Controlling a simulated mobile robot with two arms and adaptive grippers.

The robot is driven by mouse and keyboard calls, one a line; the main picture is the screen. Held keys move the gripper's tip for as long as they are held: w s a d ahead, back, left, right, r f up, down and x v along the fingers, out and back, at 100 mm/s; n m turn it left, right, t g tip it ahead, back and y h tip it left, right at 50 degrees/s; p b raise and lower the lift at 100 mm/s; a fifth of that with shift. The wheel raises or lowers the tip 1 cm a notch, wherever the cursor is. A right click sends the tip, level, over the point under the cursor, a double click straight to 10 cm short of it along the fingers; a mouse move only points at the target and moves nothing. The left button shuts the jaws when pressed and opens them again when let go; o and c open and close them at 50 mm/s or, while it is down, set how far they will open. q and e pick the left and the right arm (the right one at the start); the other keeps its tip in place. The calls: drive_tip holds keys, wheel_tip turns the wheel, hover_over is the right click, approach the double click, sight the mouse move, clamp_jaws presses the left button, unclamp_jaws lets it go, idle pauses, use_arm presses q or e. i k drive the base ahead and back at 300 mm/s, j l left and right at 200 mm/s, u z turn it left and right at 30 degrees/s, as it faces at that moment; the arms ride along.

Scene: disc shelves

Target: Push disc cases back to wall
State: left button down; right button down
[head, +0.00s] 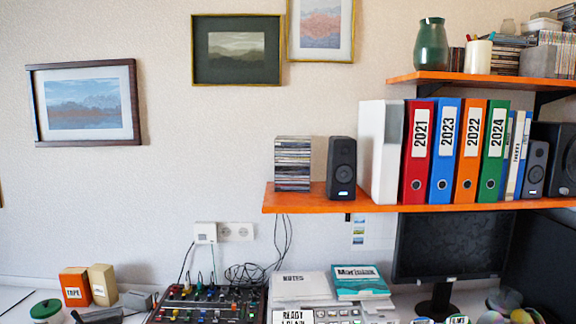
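A stack of disc cases (293,163) stands at the left end of the lower orange shelf (310,202), left of a small black speaker (341,168). Its spines face me, and the gap between its back and the wall cannot be judged from here. More disc cases (511,56) lie piled on the upper orange shelf (440,78), and a row of cases (556,50) stands at its right end. Neither of my grippers shows in the head view.
Year-labelled binders (420,150) fill the lower shelf right of the speaker. A green vase (431,45) and a white cup (478,56) stand on the upper shelf. Below are a mixer (208,305), books (360,280) and a monitor (452,245). The wall left of the shelves holds framed pictures.

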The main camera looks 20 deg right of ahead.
sight(293, 153)
drive_tip(key=i+l+u, duration=0.15)
drive_tip(key=l+u, duration=0.2)
drive_tip(key=i+l+u, duration=0.1)
drive_tip(key=l+u, duration=0.65)
drive_tip(key=l, duration=0.2)
